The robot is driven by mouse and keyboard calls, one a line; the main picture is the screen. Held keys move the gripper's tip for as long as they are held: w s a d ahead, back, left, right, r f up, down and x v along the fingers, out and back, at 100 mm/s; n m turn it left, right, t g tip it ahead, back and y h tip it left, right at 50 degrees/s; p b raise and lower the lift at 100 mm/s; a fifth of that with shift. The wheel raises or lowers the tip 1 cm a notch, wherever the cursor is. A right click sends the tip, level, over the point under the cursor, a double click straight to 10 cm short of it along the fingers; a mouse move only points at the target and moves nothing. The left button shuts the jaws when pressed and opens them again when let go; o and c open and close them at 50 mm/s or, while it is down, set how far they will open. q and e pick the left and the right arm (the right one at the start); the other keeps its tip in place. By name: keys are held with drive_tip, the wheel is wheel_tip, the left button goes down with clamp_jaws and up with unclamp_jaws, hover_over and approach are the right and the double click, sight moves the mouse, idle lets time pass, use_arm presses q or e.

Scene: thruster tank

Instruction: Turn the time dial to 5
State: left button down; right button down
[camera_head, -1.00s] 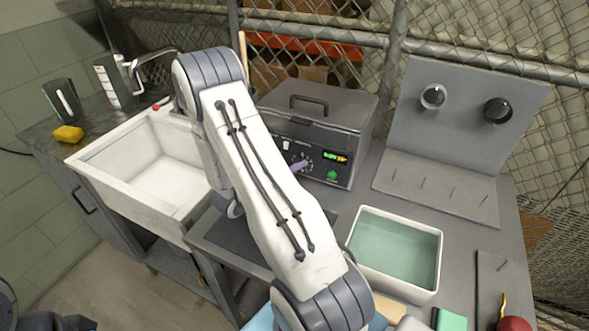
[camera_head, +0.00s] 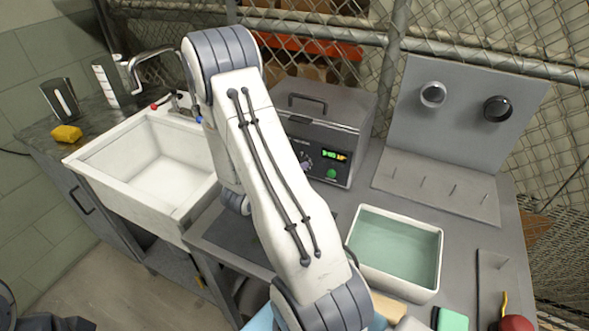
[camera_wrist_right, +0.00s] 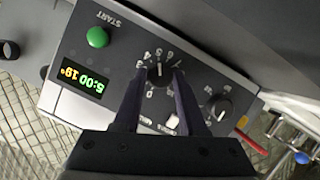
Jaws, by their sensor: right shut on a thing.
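The time dial (camera_wrist_right: 159,72) is a small dark knob with a white mark, ringed by numbers, on the dark panel of the grey tank unit (camera_head: 338,110). In the right wrist view my right gripper (camera_wrist_right: 160,80) has its two dark fingers on either side of the dial, shut on it. The white mark points up, towards about the 5. The lit display (camera_wrist_right: 82,82) reads 5:00 in green and 19° in yellow. In the head view my right arm hides most of the gripper and part of the panel.
A second dial (camera_wrist_right: 221,106) and a white switch (camera_wrist_right: 173,122) are near the fingers. The green START button (camera_wrist_right: 97,37) is beyond the display. A tub of greenish liquid (camera_head: 398,248) stands in front of the tank unit, with a sink (camera_head: 120,190) at left.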

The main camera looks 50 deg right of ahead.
idle(0.3)
drive_tip(key=shift+c, duration=2.3)
unclamp_jaws()
drive_tip(key=shift+a, duration=0.1)
drive_tip(key=v, duration=1)
drive_tip(key=shift+a, duration=0.15)
